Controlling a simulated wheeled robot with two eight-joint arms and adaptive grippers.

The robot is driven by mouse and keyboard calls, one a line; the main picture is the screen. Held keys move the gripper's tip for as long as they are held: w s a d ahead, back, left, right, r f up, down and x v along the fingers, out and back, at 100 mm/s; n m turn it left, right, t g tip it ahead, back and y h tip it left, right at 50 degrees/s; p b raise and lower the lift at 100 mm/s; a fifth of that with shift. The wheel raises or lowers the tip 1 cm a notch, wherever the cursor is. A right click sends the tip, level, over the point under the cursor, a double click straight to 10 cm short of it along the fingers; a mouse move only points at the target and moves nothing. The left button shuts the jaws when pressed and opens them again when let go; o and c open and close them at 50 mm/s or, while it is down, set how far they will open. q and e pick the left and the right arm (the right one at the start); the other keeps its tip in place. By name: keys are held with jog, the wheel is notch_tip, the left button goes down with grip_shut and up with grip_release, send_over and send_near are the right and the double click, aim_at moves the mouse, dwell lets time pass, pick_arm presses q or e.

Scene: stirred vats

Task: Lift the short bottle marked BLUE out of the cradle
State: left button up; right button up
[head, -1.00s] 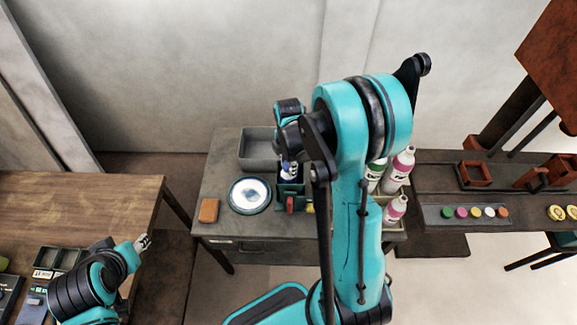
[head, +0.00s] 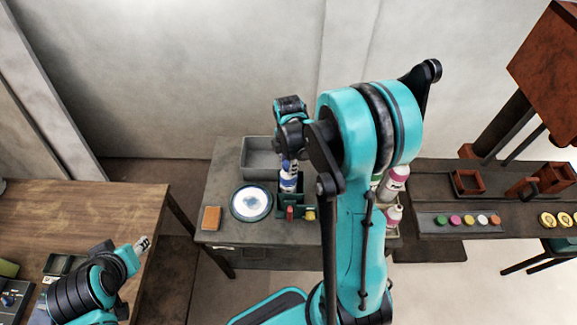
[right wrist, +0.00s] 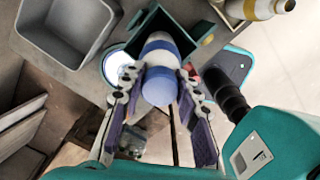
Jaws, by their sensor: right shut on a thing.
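The short bottle (head: 289,181), white with a blue band and a blue cap, stands roughly upright at the green cradle (head: 298,202) on the grey bench. My right gripper (head: 289,160) is shut on it from above. In the right wrist view the fingers (right wrist: 160,78) clasp the bottle (right wrist: 162,48) at its blue cap and neck, with the cradle behind it. Its lower end overlaps the cradle, so I cannot tell if its base is clear. The marking is too small to read. My left gripper (head: 142,244) is far off at lower left, its jaws unclear.
A grey bin (head: 261,158) stands behind the cradle. A round plate (head: 251,203) and an orange block (head: 211,218) lie left of it. Pink-capped bottles (head: 394,182) stand to the right, partly behind my right arm. Red and yellow pieces sit at the cradle's front.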

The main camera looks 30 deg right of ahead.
jog(key=shift+r+p, duration=2.5)
jog(key=shift+r, duration=1.25)
jog(key=shift+s, duration=0.1)
jog(key=s+a, duration=0.6)
jog(key=s, duration=0.5)
jog(key=shift+a, duration=0.4)
jog(key=shift+f, duration=0.1)
